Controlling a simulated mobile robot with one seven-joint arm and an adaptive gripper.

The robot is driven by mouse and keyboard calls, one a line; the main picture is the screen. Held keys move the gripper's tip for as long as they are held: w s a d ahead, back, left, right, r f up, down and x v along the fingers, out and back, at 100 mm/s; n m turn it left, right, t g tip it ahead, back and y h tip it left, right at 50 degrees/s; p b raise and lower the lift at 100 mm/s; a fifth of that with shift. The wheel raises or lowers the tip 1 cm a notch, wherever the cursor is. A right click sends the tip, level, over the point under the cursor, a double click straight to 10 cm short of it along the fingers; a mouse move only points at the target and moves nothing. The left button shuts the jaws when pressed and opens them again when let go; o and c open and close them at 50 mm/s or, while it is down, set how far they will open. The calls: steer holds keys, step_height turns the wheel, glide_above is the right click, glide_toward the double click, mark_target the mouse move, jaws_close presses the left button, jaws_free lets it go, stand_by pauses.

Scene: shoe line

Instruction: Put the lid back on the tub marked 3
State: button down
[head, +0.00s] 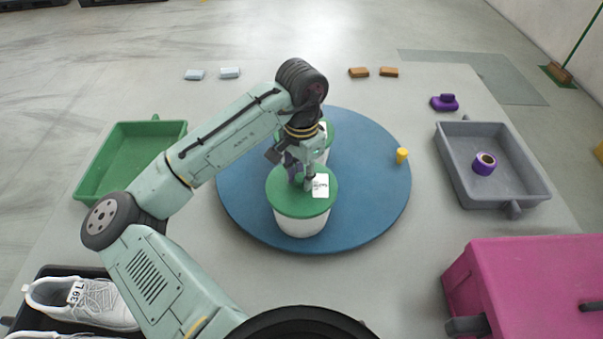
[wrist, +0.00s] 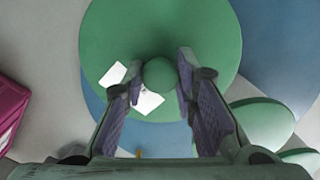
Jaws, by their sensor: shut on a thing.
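My gripper (head: 303,182) is over the front tub, with its fingers shut on the round knob of a green lid (head: 285,187). The wrist view shows the knob (wrist: 158,76) between the two purple finger pads. The lid sits over a white tub (head: 300,226), with no clear gap between them in the head view. A white label (head: 320,186) lies on the lid; its mark is too small to read. Another green-lidded tub (head: 329,135) stands behind, partly hidden by my arm. The wrist view shows two more green lids (wrist: 258,122) at lower right.
The tubs stand on a blue round turntable (head: 375,205) with a yellow peg (head: 402,155). A green tray (head: 118,160) is left. A grey tray (head: 500,192) holding a purple roll (head: 484,163) is right. A magenta box (head: 530,290) is front right, shoes (head: 85,300) front left.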

stand_by(0.3)
steer(key=c, duration=1.2)
jaws_free()
steer(key=shift+o, duration=0.2)
steer(key=o, duration=0.4)
steer(key=shift+o, duration=0.2)
steer(key=shift+r+p, duration=1.25)
steer(key=shift+r, duration=2.25)
